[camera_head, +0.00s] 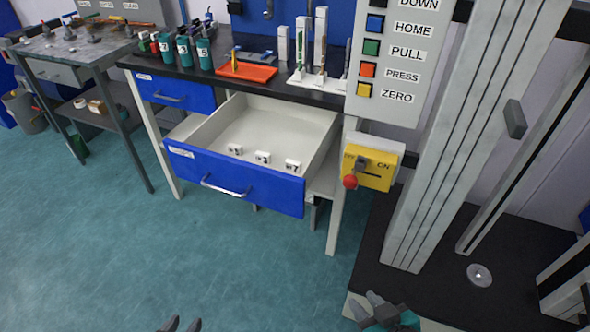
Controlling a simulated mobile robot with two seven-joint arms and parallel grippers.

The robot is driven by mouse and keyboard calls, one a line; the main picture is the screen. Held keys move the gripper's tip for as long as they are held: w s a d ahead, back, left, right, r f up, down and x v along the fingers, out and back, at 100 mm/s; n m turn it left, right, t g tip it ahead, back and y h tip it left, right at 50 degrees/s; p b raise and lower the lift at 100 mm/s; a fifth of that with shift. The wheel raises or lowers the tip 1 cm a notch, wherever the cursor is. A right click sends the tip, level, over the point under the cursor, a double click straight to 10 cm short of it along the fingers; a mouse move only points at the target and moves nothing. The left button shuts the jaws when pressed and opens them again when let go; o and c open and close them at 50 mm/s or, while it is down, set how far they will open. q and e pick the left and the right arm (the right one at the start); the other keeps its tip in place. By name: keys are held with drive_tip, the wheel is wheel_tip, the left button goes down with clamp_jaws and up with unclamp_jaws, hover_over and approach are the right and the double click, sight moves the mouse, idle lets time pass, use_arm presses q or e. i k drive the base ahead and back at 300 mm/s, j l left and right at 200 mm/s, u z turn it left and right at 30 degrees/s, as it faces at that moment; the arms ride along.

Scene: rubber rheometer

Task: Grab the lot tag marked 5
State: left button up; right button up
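Three small white lot tags lie in a row inside the open drawer (290,128), near its front wall. The left tag (235,149) seems to read 5, though its print is small. The middle tag (262,157) seems to read 3 and the right tag (292,165) seems to read 7. My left gripper (181,325) shows only its two fingertips at the bottom edge, apart with nothing seen between them. My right gripper (371,304) is at the bottom, right of the middle; its finger gap is unclear. Both are well short of the drawer.
Numbered teal cups (183,52), an orange tray (247,72) and a white stand (318,82) are on the black bench top. A yellow switch box (370,168) with a red knob is right of the drawer. Grey machine columns rise at right. The teal floor before the drawer is clear.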

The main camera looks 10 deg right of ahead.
sight(234, 149)
drive_tip(key=i+j+z, duration=0.2)
drive_tip(key=j, duration=0.25)
drive_tip(key=i+j+z, duration=0.15)
drive_tip(key=j, duration=0.3)
drive_tip(key=j+z, duration=0.2)
drive_tip(key=j, duration=0.3)
drive_tip(key=i+j+z, duration=0.15)
drive_tip(key=j, duration=0.35)
